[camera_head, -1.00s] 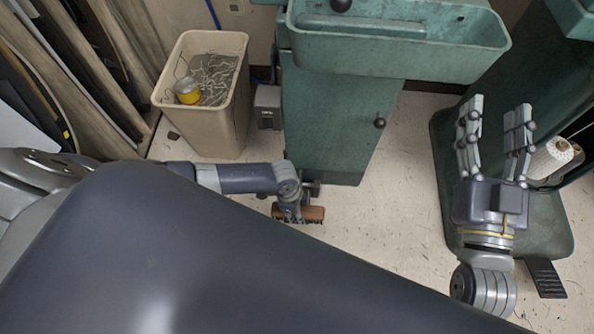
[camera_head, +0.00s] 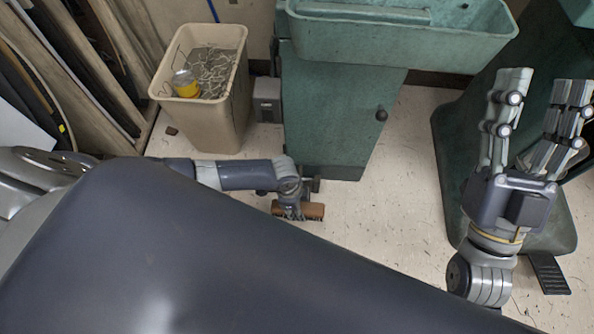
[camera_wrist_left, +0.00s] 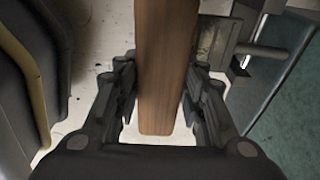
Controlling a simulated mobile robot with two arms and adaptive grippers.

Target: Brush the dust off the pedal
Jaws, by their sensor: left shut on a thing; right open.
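My left gripper (camera_head: 290,207) is shut on a brush with a brown wooden back (camera_head: 313,211), low beside the foot of the green cabinet. In the left wrist view the brush back (camera_wrist_left: 163,70) runs between the fingers (camera_wrist_left: 160,105); its bristles are hidden. A grey, speckled plate that looks like the pedal (camera_wrist_left: 213,42) is just right of the brush, with a bar towards the green cabinet. In the head view it is mostly hidden behind my left wrist. I cannot tell whether the brush touches it. My right gripper (camera_head: 542,80) is open, empty and raised at the right.
The green cabinet (camera_head: 335,120) stands behind my left gripper, with a green trough (camera_head: 400,45) above. A beige bin (camera_head: 215,115) with wire scraps is at the left. A black ribbed pedal (camera_head: 549,273) lies at the right machine's green base (camera_head: 452,190). The middle floor (camera_head: 395,200) is clear.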

